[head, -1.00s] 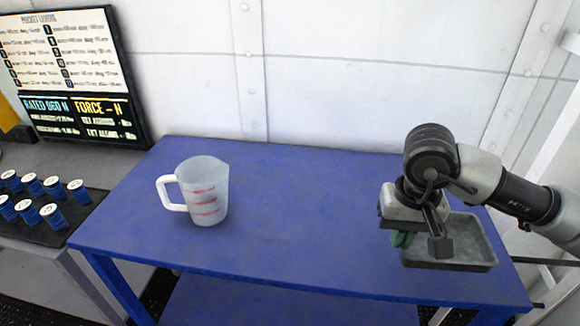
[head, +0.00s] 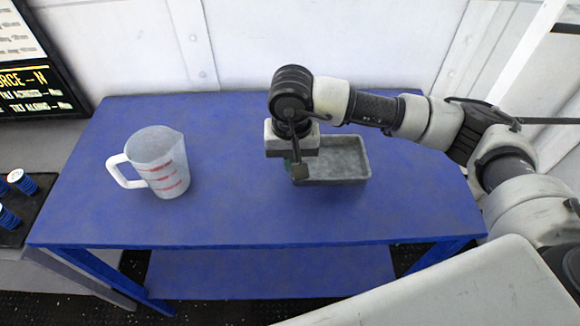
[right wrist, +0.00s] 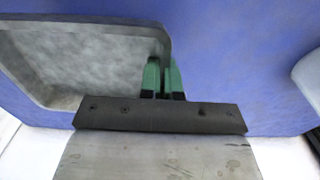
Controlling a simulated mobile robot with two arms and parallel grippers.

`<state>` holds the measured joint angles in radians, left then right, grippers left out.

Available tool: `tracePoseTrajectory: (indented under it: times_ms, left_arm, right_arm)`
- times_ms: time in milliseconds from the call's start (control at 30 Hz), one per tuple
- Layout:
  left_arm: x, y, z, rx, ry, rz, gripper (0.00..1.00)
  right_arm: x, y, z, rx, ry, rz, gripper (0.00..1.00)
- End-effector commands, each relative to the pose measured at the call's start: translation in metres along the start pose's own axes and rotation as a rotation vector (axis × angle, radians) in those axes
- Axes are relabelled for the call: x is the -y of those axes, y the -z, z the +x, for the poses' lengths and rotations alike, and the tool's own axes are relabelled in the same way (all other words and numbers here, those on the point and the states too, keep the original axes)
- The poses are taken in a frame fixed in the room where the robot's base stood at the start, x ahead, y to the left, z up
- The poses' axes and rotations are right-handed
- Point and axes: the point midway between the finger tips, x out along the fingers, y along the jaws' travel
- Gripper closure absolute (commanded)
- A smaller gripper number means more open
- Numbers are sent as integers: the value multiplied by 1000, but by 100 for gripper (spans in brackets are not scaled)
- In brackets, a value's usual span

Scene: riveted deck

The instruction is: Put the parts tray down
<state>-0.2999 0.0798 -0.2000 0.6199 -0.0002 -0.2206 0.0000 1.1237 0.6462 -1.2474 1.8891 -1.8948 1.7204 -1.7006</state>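The grey parts tray (head: 352,181) is over the right half of the blue table (head: 230,215). I cannot tell whether its base touches the table top. It looks level and empty where I can see inside. My right gripper (head: 296,172) is at the tray's left end, pointing down. In the right wrist view, the green fingers (right wrist: 163,80) are close together, with the wall of the tray (right wrist: 90,35) between them. The right gripper is shut on that wall. My left gripper is not in view.
A translucent measuring jug (head: 160,165) with red marks stands on the table's left half, clear of the tray. Bare table lies between them and in front. Blue-capped parts (head: 20,182) stand on a grey bench at left. A white wall (head: 300,40) is behind.

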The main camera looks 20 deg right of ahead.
Motion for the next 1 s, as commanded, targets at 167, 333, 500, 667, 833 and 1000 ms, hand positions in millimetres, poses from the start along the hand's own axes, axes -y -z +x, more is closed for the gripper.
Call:
tracePoseTrajectory:
  times_ms: [167, 333, 500, 667, 833, 1000]
  left_arm:
    - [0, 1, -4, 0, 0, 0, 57]
    - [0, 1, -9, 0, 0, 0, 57]
    - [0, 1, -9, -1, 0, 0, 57]
    - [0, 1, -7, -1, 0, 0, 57]
    - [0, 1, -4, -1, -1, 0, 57]
    - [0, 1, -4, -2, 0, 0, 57]
  right_arm:
    - [2, 0, 11, 1, -2, 1, 100]
    - [2, 0, 36, 3, -2, 1, 100]
    - [2, 1, 42, -1, 0, 0, 100]
    - [2, 1, 43, -1, 0, 0, 100]
    - [2, 1, 44, -1, 0, 0, 90]
    - [2, 1, 44, -1, 0, 0, 72]
